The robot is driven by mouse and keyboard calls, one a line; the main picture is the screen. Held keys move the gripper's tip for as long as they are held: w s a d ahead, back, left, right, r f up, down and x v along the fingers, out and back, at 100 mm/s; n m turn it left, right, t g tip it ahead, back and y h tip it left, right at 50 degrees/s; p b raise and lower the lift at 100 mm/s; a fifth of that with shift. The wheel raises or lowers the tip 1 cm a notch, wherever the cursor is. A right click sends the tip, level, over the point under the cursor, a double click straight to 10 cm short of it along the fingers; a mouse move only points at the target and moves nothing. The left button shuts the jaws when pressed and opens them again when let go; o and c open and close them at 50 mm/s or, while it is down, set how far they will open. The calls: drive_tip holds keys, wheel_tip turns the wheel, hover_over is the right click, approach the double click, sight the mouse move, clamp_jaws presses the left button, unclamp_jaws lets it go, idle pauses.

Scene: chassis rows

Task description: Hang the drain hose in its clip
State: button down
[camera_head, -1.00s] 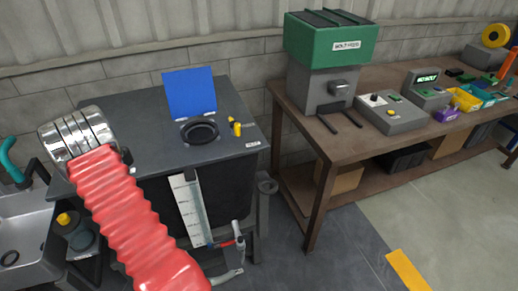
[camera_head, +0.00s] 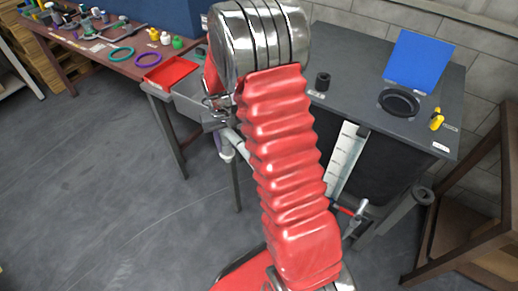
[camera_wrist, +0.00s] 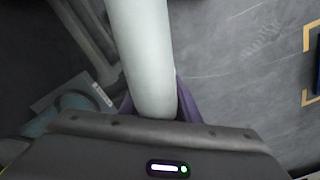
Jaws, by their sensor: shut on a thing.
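The pale grey drain hose (camera_head: 236,142) shows as a short piece left of my red arm; the rest is hidden behind the arm. In the wrist view the hose (camera_wrist: 142,50) runs up the picture between my gripper's purple fingers (camera_wrist: 152,108). My gripper (camera_head: 224,144) is shut on it, partly hidden by the arm in the head view. A grey ring-shaped fitting (camera_head: 424,195) sits by the tank stand's right leg; I cannot tell whether it is the clip. A valve with a red handle (camera_head: 353,212) is low at the tank's front.
The dark tank (camera_head: 345,95) has a blue flap (camera_head: 418,62), a black ring opening (camera_head: 399,102) and a white level gauge (camera_head: 343,160). A brown bench (camera_head: 110,62) with a red tray (camera_head: 171,72) stands at the left. Open floor (camera_head: 90,185) lies at lower left.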

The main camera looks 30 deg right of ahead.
drive_tip(key=w+a+r+n, duration=0.1)
drive_tip(key=a+r+n, duration=0.1)
drive_tip(key=a+r, duration=0.7)
drive_tip(key=shift+w+a+r+n, duration=0.3)
drive_tip(key=shift+a, duration=0.8)
